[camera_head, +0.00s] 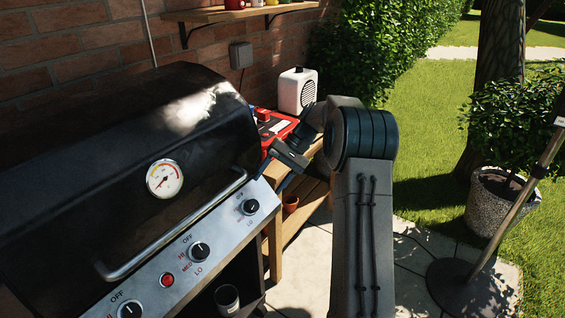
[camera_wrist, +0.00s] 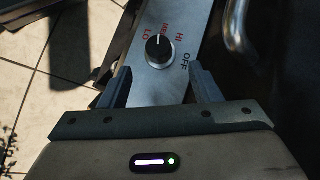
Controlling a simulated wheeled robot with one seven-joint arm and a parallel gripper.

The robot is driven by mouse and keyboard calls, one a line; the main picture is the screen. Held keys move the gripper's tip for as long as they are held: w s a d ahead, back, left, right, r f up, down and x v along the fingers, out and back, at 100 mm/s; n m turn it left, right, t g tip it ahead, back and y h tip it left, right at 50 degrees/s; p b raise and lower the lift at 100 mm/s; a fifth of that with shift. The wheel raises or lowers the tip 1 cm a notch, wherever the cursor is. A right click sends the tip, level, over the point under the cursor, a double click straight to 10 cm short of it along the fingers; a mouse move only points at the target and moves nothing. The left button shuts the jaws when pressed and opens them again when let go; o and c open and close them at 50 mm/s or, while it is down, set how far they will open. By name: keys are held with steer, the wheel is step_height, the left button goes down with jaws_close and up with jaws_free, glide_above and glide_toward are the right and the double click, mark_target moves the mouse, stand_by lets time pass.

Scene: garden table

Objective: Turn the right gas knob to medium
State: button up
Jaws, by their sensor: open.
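The right gas knob (camera_head: 250,206) is round and black, at the right end of the grill's steel control panel (camera_head: 228,229). In the wrist view the knob (camera_wrist: 160,51) sits ahead of my fingers, by the red LO, MED and HI marks and the black OFF. Its white pointer line points up in that view, near MED on the side toward LO; the exact setting is hard to tell. My gripper (camera_head: 274,178) is open and empty, up and to the right of the knob. In the wrist view its fingers (camera_wrist: 161,76) are spread to either side, short of the knob.
A middle knob (camera_head: 200,251), a left knob (camera_head: 130,310) and a red button (camera_head: 167,280) share the panel. The lid handle (camera_head: 175,228) runs above the knobs.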

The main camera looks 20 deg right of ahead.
steer(key=v, duration=0.6)
steer(key=shift+p, duration=0.3)
steer(key=shift+r, duration=0.1)
steer(key=s+a+r+n+t+h+p, duration=0.1)
steer(key=s+a+r+h+p, duration=0.1)
steer(key=s+a+r, duration=0.3)
steer(key=s+a+r+h+p, duration=0.2)
steer(key=s+a+r+h, duration=0.1)
steer(key=s, duration=0.4)
steer(key=s+a+n+t+h+p, duration=0.1)
steer(key=s+n+t+h+p, duration=0.1)
steer(key=s, duration=1.7)
steer(key=shift+a+f+t+h+p, duration=0.2)
steer(key=shift+f+t+h+p, duration=0.1)
steer(key=shift+t+h+p, duration=0.45)
